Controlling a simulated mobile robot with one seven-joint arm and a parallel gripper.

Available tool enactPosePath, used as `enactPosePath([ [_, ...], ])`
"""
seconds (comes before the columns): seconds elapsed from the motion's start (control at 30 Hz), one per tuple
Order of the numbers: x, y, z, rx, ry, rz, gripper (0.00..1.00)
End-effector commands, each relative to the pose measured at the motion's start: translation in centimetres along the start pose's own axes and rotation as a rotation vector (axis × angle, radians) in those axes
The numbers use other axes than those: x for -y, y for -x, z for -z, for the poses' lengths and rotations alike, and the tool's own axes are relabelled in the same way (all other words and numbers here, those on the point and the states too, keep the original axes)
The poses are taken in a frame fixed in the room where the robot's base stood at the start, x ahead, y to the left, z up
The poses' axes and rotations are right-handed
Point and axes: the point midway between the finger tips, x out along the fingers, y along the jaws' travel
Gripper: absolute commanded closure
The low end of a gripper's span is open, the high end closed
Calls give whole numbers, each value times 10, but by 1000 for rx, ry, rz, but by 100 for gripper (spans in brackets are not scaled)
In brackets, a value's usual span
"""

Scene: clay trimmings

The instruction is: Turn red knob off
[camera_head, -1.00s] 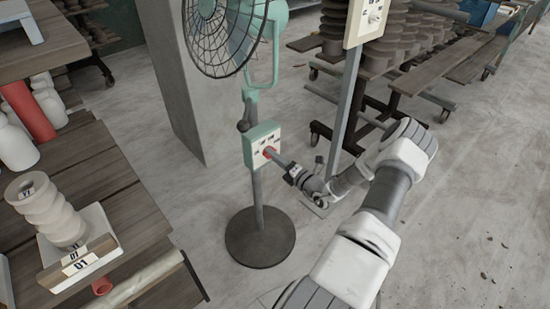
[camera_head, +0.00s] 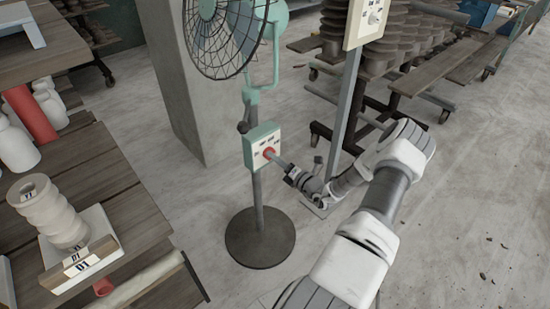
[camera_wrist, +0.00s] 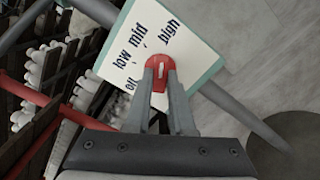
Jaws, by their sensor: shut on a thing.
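The red knob (camera_wrist: 159,70) sits on the white face of a green control box (camera_head: 262,146) on the fan's pole. In the wrist view the panel (camera_wrist: 185,48) has the words low, mid and high around the knob, and a partly hidden word at the lower left. A pale mark on the knob's front lies roughly along the picture's vertical. My gripper (camera_wrist: 160,78) is shut on the red knob, one finger on each side. In the head view my gripper (camera_head: 277,159) reaches the knob from the right, and the fingertips are small there.
The fan's caged head (camera_head: 222,35) is above the box, and its round base (camera_head: 260,237) stands on the floor below. A grey post (camera_head: 346,110) carries another box (camera_head: 367,20) behind my arm. A wooden table (camera_head: 140,205) with clay pieces is at left. Floor at right is open.

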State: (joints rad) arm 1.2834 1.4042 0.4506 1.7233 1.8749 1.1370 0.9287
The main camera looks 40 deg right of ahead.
Motion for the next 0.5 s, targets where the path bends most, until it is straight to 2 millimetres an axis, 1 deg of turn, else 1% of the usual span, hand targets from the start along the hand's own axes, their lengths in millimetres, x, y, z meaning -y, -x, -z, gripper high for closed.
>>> enactPosePath([
  [0.5,0,0,0,-2,473,0,100],
])
